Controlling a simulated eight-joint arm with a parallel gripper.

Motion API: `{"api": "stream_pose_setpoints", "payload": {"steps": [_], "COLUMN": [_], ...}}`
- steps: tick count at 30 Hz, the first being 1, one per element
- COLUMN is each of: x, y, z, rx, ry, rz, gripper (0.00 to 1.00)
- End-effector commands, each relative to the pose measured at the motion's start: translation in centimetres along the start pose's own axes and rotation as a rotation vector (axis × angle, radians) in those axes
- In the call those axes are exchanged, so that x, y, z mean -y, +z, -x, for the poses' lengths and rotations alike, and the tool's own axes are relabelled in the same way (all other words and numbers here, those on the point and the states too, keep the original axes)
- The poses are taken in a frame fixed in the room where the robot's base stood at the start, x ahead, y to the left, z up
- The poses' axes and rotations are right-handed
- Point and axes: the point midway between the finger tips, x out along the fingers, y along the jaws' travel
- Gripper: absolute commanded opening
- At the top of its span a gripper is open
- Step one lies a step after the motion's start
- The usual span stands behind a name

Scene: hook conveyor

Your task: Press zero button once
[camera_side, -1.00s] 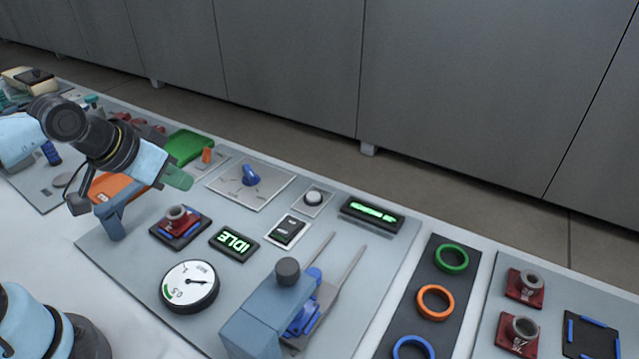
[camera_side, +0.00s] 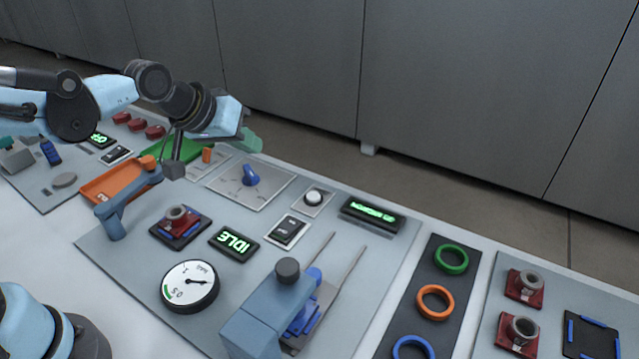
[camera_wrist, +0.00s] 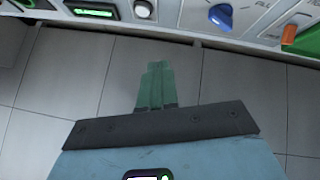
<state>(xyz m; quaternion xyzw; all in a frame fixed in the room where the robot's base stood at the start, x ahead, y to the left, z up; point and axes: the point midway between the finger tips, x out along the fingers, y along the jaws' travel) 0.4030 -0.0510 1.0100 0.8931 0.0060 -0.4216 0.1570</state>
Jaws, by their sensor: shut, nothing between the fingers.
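A round white button (camera_side: 314,197) on a small grey plate sits between the blue-knob panel and the green-lit display; no label is legible on it, so I cannot confirm that it is the zero button. It also shows at the top edge of the wrist view (camera_wrist: 142,9). My gripper (camera_side: 252,142) has green fingers, held in the air above the back of the bench, up and to the left of the white button and apart from it. In the wrist view my gripper (camera_wrist: 157,68) has its fingers together with nothing between them, over the floor.
A blue knob (camera_side: 250,176) stands on its panel left of the button. A lit display (camera_side: 372,214) is right of the button. Grey cabinets (camera_side: 290,60) stand behind.

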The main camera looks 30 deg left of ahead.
Motion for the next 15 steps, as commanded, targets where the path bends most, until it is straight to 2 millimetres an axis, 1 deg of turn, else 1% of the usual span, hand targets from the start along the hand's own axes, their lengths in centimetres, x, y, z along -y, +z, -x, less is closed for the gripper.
{"api": "stream_pose_setpoints", "payload": {"steps": [1,6,12,15], "x": [-0.8,-2.9,-4.9,-5.5], "y": [-0.6,-2.1,-3.0,-3.2], "z": [-1.0,-4.0,-7.2,-8.3], "rx": [-0.003,-0.011,-0.015,-0.016], "ry": [0.014,0.057,0.099,0.113], "rz": [0.023,0.111,0.198,0.227], "gripper": [0.00,0.00,0.00,0.00]}}
